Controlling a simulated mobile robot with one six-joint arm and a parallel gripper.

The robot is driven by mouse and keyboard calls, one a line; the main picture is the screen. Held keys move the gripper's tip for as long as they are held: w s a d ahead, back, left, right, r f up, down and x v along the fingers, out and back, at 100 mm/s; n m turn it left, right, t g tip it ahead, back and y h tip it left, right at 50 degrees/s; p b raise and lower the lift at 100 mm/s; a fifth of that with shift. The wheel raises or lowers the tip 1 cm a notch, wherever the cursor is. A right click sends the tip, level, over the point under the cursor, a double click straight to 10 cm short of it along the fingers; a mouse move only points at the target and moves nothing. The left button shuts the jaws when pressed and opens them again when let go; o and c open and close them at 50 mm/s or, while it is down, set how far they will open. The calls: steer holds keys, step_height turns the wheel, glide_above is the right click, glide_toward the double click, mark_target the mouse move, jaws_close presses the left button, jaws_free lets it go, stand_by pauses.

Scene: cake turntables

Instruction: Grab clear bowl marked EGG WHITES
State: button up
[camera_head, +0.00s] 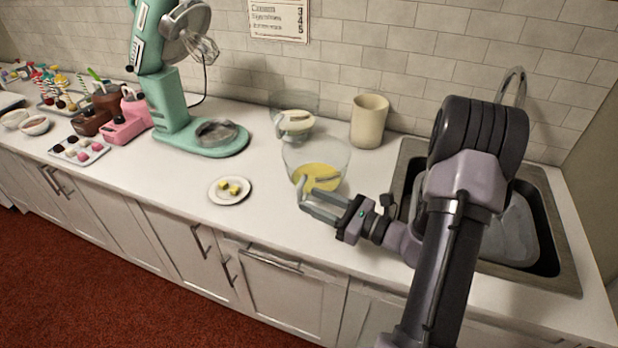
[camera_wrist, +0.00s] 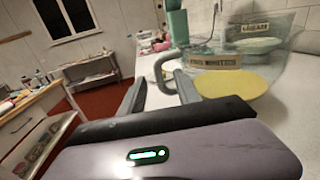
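A clear bowl with yellow contents (camera_head: 330,158) stands on the counter in front of a second clear bowl. In the wrist view this near bowl (camera_wrist: 262,68) carries a tan label whose blurred text appears to end in WHITES. My gripper (camera_head: 303,194) is at the near left side of this bowl, low over the counter. In the wrist view the gripper (camera_wrist: 163,80) points just left of the bowl. Whether a finger touches the glass cannot be told.
The second clear bowl (camera_head: 296,104), with pale contents, stands close behind, its label seeming to read CREAM. A cream canister (camera_head: 369,121) is to its right, and the sink (camera_head: 566,225) lies further right. A small plate (camera_head: 217,197) and a mint mixer (camera_head: 172,105) are left.

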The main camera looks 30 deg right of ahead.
steer(key=x, duration=0.2)
steer(key=b+x, duration=0.1)
steer(key=x, duration=0.4)
steer(key=shift+w+a+f, duration=0.25)
steer(key=shift+w+a, duration=0.05)
jaws_close()
stand_by(0.9)
